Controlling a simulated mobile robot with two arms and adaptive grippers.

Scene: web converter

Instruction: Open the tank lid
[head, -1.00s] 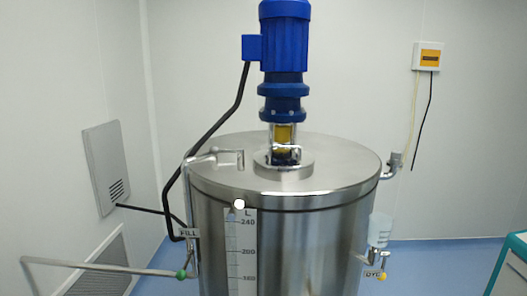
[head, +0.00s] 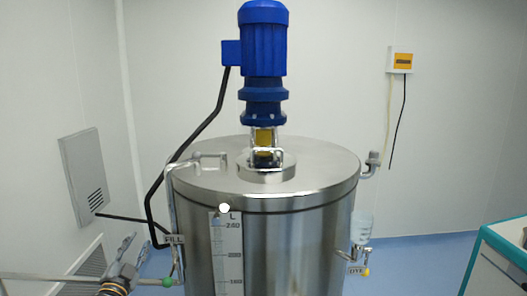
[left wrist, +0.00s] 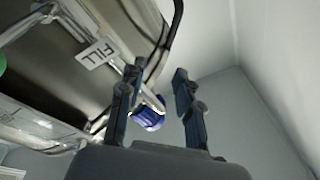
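The steel tank (head: 285,250) stands in the middle of the head view, with its round lid (head: 320,170) lying flat on top. My left gripper (head: 130,245) is at the lower left, left of the tank and below lid height, pointing up. In the left wrist view its fingers (left wrist: 158,85) are apart with nothing between them; the FILL tag (left wrist: 97,54) and the tank's side show beyond. My right gripper is not in view.
A black cable (head: 190,150) runs from the motor down the tank's left side. A pipe with a green knob (head: 167,282) sticks out at the lower left. A valve and cup (head: 362,230) are on the right. A teal-edged cabinet (head: 500,255) stands at the far right.

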